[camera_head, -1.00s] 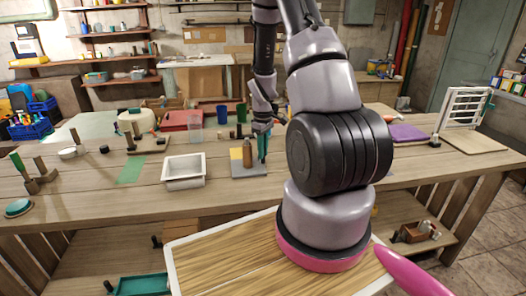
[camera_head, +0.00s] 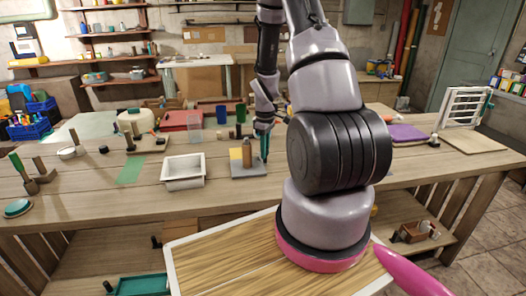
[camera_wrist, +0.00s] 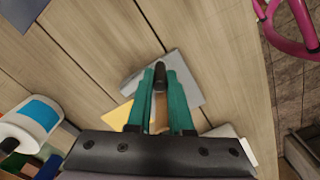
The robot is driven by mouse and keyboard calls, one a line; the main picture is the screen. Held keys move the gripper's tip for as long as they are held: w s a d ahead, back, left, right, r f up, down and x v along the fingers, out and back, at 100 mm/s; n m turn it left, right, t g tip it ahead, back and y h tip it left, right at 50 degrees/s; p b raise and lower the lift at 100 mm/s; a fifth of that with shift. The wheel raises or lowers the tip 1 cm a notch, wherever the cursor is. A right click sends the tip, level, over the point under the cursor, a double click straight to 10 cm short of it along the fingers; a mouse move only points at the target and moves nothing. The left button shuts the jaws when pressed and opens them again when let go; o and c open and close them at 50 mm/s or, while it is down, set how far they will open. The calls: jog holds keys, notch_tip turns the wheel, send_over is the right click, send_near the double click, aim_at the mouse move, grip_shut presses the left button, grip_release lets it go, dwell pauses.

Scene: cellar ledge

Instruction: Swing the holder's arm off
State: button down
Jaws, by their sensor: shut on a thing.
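The holder is a grey plate (camera_head: 248,170) on the workbench, with a yellow patch (camera_head: 236,154) and a brown upright piece (camera_head: 247,153) at its back. The grey plate also shows in the wrist view (camera_wrist: 188,88). My gripper (camera_head: 265,152) is at the right side of the plate, pointing down. In the wrist view its teal fingers (camera_wrist: 160,82) are closed around a dark-ended piece (camera_wrist: 160,70), which looks like the holder's arm. A tan part (camera_wrist: 157,117) shows between the fingers. The fingers and palm hide most of the arm and its pivot.
A white tray (camera_head: 183,184) stands left of the holder. Blue (camera_head: 222,114) and green cups stand behind it. A purple pad (camera_head: 407,133) lies to the right, with a white rack (camera_head: 466,106) farther right. Bare bench lies in front of the holder.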

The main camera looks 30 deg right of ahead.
jog(key=d+n, duration=0.1)
jog(key=n, duration=0.1)
jog(key=d+n, duration=0.2)
jog(key=shift+w+d+n, duration=0.2)
jog(key=shift+d+n, duration=0.3)
jog(key=shift+n, duration=0.5)
jog(key=shift+w+d+n, duration=0.25)
jog(key=shift+d+n, duration=0.2)
jog(key=shift+n, duration=0.35)
jog(key=shift+w+d+n, duration=0.25)
jog(key=shift+d+n, duration=0.15)
jog(key=shift+n, duration=0.4)
jog(key=c, duration=0.8)
grip_release()
notch_tip(320, 180, up, 11)
jog(key=shift+f, duration=0.15)
